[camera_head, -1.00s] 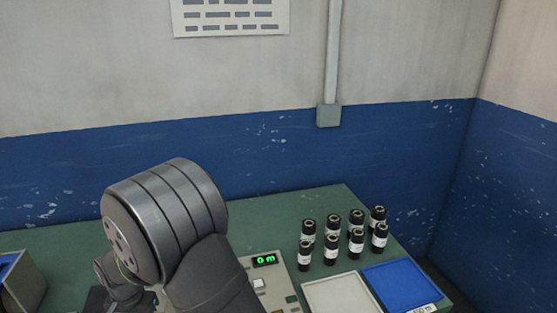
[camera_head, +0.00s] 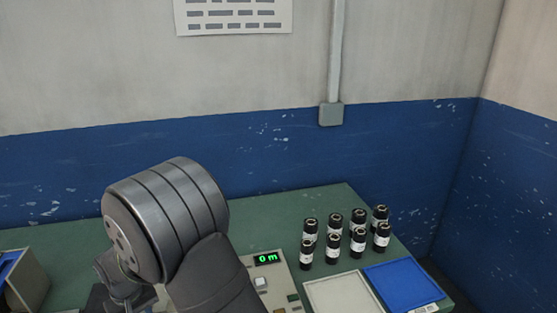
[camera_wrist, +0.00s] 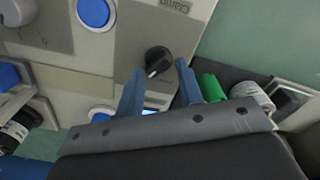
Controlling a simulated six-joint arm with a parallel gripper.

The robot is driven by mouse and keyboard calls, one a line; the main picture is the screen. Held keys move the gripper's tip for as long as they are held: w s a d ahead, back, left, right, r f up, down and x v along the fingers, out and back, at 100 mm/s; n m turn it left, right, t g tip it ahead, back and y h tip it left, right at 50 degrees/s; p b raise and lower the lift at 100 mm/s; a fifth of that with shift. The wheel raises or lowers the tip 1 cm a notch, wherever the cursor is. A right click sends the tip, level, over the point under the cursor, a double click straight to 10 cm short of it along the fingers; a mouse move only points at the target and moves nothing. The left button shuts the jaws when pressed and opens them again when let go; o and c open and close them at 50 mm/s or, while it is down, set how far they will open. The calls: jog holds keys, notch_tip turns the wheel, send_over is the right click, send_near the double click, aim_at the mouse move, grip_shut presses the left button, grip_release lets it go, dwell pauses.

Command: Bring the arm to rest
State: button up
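My arm fills the lower left of the head view and hides part of the machine there. My gripper (camera_wrist: 158,68) shows in the wrist view with its two blue-grey fingers apart. It is open, and nothing is held between the fingers. A black knob (camera_wrist: 157,58) on the light machine panel (camera_wrist: 125,45) shows at the fingertips, roughly between them. I cannot tell whether the fingers touch it.
Several dark rolls (camera_head: 333,249) stand upright on the green table (camera_head: 290,203). A pale tray (camera_head: 345,296) and a blue tray (camera_head: 400,283) lie in front of them. A green display (camera_head: 267,258) reads 0 m. Blue round buttons (camera_wrist: 93,12) and a green part (camera_wrist: 212,88) are near the gripper.

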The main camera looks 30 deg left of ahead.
jog(key=shift+r, duration=1.25)
jog(key=o, duration=1.3)
jog(key=shift+o, duration=0.8)
jog(key=shift+w+r, duration=0.2)
jog(key=w+d+r+n, duration=0.4)
jog(key=w+r+n, duration=0.2)
jog(key=w+r, duration=0.4)
jog(key=w+d+r+n, duration=0.5)
jog(key=w+r+n, duration=0.15)
jog(key=r, duration=0.55)
notch_tip(320, 180, down, 10)
jog(key=shift+w, duration=0.35)
jog(key=shift+m, duration=0.25)
